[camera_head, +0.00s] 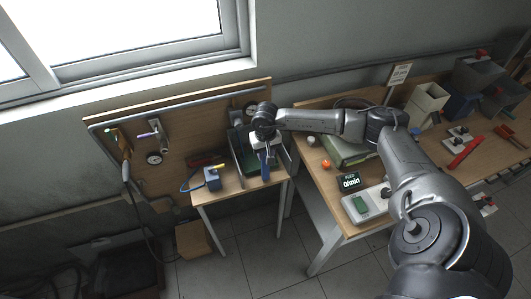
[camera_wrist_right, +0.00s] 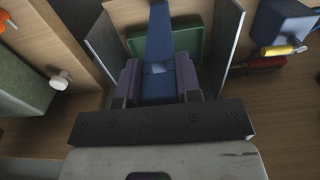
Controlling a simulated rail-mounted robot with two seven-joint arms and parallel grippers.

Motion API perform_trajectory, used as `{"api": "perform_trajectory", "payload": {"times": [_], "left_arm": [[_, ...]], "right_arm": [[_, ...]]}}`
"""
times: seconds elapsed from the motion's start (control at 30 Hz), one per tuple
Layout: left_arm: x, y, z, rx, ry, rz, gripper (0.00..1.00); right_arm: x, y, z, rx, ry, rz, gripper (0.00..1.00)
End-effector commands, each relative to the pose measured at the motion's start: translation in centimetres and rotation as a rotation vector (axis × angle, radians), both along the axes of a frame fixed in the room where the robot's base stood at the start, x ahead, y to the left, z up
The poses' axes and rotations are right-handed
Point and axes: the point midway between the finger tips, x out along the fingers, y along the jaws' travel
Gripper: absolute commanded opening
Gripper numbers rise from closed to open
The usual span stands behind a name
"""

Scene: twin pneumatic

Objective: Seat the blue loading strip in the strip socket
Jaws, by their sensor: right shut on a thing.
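The blue loading strip (camera_wrist_right: 158,32) is between the two fingers of my right gripper (camera_wrist_right: 158,72), which is shut on it. The strip extends away from the fingers, over a green tray (camera_wrist_right: 191,42). In the head view my right gripper (camera_head: 264,146) is above the back right of the small table, and the blue strip (camera_head: 265,172) shows below it. I cannot make out the strip socket; the gripper may hide it. I cannot tell whether the strip touches anything beneath. My left gripper is not in view.
Dark upright plates (camera_wrist_right: 224,45) stand close on both sides of the gripper. A blue block (camera_head: 212,178) with a yellow-handled tool sits on the small table (camera_head: 232,188). The long bench at right holds a 0/min display (camera_head: 350,182) and bins.

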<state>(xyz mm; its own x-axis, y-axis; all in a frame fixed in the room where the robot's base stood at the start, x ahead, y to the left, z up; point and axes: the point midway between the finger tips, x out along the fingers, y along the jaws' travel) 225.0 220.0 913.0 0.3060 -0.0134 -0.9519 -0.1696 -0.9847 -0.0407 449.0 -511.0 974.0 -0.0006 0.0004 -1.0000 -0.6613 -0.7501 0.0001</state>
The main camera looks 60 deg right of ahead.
Motion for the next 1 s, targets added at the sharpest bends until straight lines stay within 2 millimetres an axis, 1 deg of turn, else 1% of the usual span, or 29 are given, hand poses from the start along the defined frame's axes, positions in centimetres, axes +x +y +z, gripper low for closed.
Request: {"api": "perform_trajectory", "payload": {"times": [0.07,0.27,0.43,0.47,0.5,0.7,1.0], "left_arm": [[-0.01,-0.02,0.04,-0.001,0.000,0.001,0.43],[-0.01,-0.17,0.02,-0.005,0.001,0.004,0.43],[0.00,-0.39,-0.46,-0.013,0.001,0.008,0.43],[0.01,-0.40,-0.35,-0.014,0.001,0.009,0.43],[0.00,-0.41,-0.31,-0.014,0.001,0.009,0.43],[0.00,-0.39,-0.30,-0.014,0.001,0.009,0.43],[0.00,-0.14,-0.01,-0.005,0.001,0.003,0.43]], "right_arm": [[0.00,0.01,-0.48,0.000,0.000,0.000,0.00],[0.02,-0.03,-0.47,-0.001,-0.001,0.000,0.00],[0.01,-0.01,-0.92,0.000,-0.001,0.001,0.00],[0.00,-0.01,-0.83,-0.001,-0.001,0.001,0.34],[-0.01,-0.01,-0.77,-0.001,-0.001,0.001,0.38],[-0.01,-0.01,-0.77,0.000,0.000,0.001,0.57],[-0.01,-0.01,-0.48,-0.001,-0.001,0.000,0.57]]}}
